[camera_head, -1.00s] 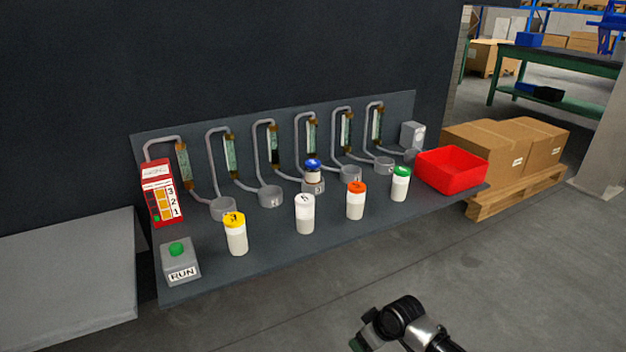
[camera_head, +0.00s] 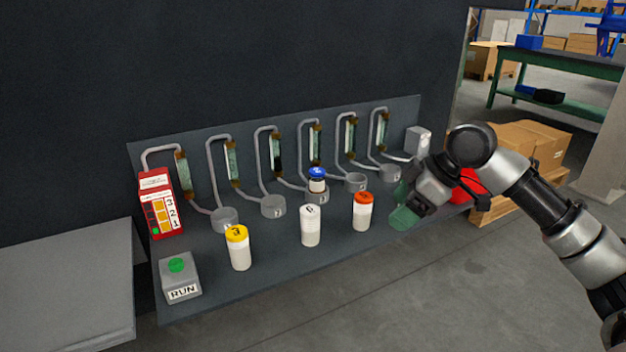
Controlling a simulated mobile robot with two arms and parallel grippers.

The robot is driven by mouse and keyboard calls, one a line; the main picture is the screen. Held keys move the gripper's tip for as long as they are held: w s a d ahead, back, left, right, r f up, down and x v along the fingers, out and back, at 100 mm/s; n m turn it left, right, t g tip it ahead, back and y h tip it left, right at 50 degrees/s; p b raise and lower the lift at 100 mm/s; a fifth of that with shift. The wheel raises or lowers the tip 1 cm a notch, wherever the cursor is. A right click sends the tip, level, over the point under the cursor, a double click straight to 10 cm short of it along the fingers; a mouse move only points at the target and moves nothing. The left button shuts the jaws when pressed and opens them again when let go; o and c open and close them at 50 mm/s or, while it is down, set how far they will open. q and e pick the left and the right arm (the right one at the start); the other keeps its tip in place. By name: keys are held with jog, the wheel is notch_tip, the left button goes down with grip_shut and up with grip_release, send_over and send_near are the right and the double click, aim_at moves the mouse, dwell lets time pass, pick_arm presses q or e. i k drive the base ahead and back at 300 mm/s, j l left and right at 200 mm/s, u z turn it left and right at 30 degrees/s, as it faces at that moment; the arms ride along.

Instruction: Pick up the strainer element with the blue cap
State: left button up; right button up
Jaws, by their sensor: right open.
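The strainer element with the blue cap (camera_head: 317,181) stands upright in one of the grey round cups at the back of the dark shelf, behind and between the white-capped and orange-capped elements. My right gripper (camera_head: 402,213) is open over the right part of the shelf, to the right of the blue-capped element and apart from it. Its fingers are partly hidden by its own body. My left gripper is not in view.
Yellow-capped (camera_head: 239,248), white-capped (camera_head: 311,226) and orange-capped (camera_head: 363,211) elements stand along the shelf front. Grey cups with pipes line the back. A RUN button box (camera_head: 180,278) and a red panel (camera_head: 157,203) are at left. My arm partly hides the red bin (camera_head: 464,190).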

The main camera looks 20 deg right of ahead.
aim_at(317, 175)
jog(key=i, duration=0.85)
